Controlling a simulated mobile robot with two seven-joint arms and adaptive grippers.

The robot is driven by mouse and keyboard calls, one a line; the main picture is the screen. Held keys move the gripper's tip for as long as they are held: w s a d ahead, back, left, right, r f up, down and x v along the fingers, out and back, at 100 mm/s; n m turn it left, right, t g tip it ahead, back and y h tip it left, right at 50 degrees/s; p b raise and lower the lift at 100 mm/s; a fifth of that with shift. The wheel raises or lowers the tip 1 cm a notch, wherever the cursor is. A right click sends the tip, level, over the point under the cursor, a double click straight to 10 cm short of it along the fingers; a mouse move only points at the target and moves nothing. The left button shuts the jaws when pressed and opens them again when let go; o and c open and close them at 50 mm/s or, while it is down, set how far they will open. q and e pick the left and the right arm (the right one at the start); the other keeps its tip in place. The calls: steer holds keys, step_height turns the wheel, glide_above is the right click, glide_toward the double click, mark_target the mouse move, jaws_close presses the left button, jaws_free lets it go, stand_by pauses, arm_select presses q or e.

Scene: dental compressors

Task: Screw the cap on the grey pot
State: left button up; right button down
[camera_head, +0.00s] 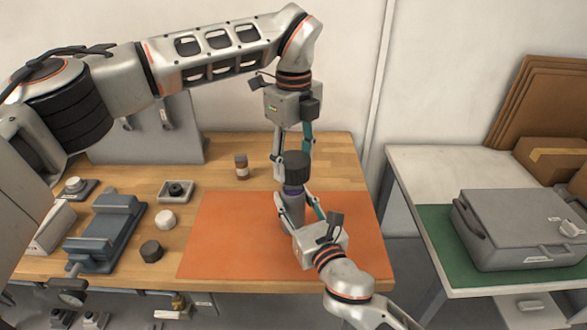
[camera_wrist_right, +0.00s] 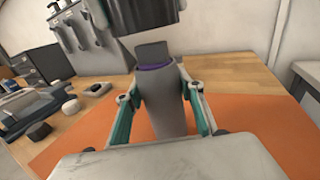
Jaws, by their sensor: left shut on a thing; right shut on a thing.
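The grey pot (camera_head: 292,206) stands upright over the orange mat, with a purple ring near its top. In the right wrist view the pot (camera_wrist_right: 165,108) shows a dark neck above the ring. My right gripper (camera_head: 297,203) is shut on the pot's body, a finger on each side. My left gripper (camera_head: 293,155) points down from above and is shut on a black cap (camera_head: 297,167). The cap is above the pot's neck and hides it in the head view. In the right wrist view the cap (camera_wrist_right: 140,17) appears slightly apart from the neck.
The orange mat (camera_head: 225,235) is otherwise clear. To its left are a dark round lid (camera_head: 151,251), a white lid (camera_head: 166,220), a small tray (camera_head: 175,191) and a grey vise-like device (camera_head: 105,232). A small brown bottle (camera_head: 242,166) stands behind. A grey case (camera_head: 520,225) is on the right table.

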mark_target(293, 209)
arm_select(q)
steer(key=shift+f, duration=1.05)
steer(key=shift+f, duration=0.9)
steer(key=shift+f, duration=0.55)
